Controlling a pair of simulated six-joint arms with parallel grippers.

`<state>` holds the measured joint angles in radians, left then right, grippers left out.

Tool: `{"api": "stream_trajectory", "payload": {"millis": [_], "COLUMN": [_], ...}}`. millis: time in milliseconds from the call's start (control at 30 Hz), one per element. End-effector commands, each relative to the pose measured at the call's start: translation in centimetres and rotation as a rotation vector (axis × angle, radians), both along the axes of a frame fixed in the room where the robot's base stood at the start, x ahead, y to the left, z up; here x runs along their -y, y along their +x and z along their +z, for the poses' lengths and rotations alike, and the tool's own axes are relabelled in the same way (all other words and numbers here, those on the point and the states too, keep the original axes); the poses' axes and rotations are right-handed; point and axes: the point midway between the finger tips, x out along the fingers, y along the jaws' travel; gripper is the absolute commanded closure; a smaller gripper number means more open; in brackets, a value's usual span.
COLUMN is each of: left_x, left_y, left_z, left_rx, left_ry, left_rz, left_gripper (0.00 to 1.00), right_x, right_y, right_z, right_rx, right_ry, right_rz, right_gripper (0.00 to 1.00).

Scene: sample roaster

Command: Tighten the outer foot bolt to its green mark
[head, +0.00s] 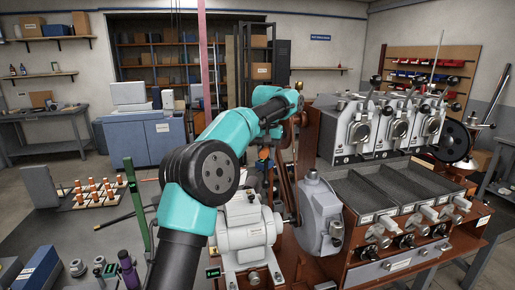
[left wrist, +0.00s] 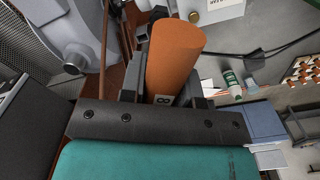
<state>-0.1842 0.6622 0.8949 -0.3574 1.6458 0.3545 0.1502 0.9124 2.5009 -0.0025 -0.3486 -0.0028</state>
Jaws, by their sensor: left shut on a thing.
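A small orange patch (head: 265,154) shows below the forearm. I cannot make out the outer foot bolt or its green mark in either view. My right gripper is not in view.
A grey motor (head: 246,232) and a rounded grey housing (head: 320,212) stand close to the arm. The roaster (head: 385,125) and dark cooling trays (head: 372,190) are at the right. A rack of orange pegs (head: 98,191) lies on the left bench. A green post (head: 137,200) rises beside it.

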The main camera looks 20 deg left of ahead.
Motion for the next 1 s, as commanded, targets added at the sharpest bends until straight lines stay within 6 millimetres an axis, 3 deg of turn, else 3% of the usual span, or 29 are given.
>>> {"api": "stream_trajectory", "payload": {"millis": [367,600,800,1000], "left_x": [4.6,7.0,8.3,8.7], "left_y": [-4.8,-9.3,-12.8,-14.1], "left_z": [-5.2,-9.1,-11.9,-12.8], "left_rx": [-0.001,-0.001,-0.004,-0.003], "left_ry": [0.002,-0.003,-0.008,-0.012], "left_rz": [-0.087,-0.14,-0.175,-0.187], "left_gripper": [1.0,1.0,1.0,1.0], "right_x": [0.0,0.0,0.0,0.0], "right_y": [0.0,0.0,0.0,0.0], "right_z": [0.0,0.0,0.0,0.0], "right_rx": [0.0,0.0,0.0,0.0], "right_ry": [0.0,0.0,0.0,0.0], "right_rz": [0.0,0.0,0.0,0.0], "right_gripper": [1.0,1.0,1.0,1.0]}}
